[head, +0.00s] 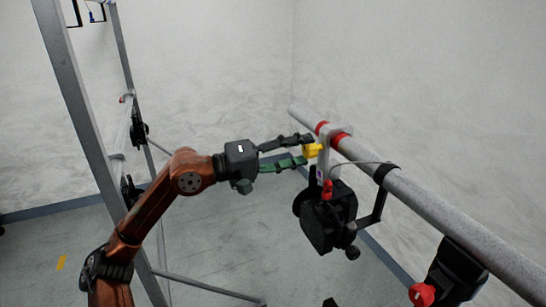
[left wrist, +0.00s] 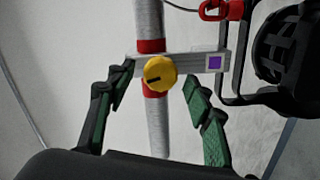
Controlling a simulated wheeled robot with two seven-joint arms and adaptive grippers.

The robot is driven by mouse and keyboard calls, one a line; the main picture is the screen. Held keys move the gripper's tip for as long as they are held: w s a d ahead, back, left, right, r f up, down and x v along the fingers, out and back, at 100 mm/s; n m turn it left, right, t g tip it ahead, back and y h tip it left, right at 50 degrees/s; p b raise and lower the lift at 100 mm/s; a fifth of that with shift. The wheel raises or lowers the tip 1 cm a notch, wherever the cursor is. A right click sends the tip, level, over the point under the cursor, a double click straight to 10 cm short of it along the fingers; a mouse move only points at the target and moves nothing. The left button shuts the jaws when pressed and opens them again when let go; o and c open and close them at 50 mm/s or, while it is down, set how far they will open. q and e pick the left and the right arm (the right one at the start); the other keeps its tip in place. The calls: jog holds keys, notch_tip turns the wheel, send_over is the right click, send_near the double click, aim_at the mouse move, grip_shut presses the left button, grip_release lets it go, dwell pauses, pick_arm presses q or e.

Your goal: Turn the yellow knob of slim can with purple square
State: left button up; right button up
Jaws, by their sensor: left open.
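The yellow knob (head: 313,150) sits on the clamp of the slim can (head: 329,217), which hangs under the pipe. In the left wrist view the knob (left wrist: 160,73) is round with a dark slot, and the purple square (left wrist: 214,62) is on the grey clamp bar to its right. My left gripper (head: 307,150) is open, its two fingers pointing at the knob. In the left wrist view my left gripper (left wrist: 155,75) has one finger on each side of the knob, apart from it. My right gripper is not in view.
The grey pipe (head: 440,218) runs diagonally at right, with red bands (head: 338,138) by the clamp. Another black can (head: 455,273) with a red knob (head: 421,294) hangs at lower right. A metal truss (head: 75,100) stands at left. The floor (head: 235,235) below is mostly clear.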

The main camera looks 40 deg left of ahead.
pick_arm(q)
jog(key=v, duration=0.9)
jog(key=shift+s, duration=0.15)
